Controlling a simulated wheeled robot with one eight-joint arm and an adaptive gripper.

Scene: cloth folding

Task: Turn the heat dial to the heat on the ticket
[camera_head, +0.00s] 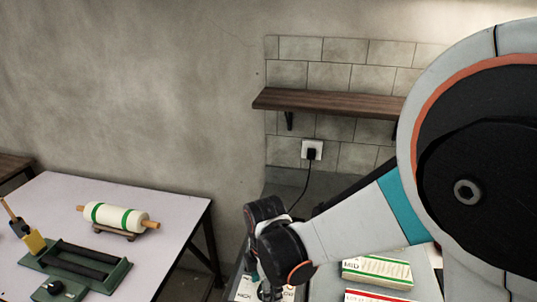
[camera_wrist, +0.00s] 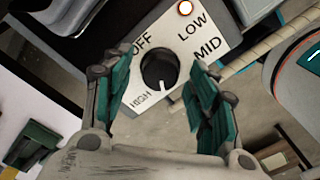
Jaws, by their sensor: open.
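The heat dial (camera_wrist: 159,68) is a black round knob on a white plate (camera_wrist: 182,62) marked OFF, LOW, MID and HIGH. Its white mark points down in the wrist view, closer to HIGH than to the other words. My gripper (camera_wrist: 155,78) is open, with its green-padded fingers on either side of the knob; I cannot tell whether they touch it. In the head view my gripper (camera_head: 268,287) is over the plate, and the knob is hidden. A white, green-striped item (camera_head: 377,271) reading MID lies at lower right; I cannot tell whether it is the ticket.
A small orange-rimmed lamp (camera_wrist: 185,8) is on the plate. A red-striped item (camera_head: 378,296) lies below the green-striped one. A white table (camera_head: 165,205) at left holds a roller (camera_head: 118,217) and a green frame (camera_head: 80,270). A wooden shelf (camera_head: 330,103) is on the wall.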

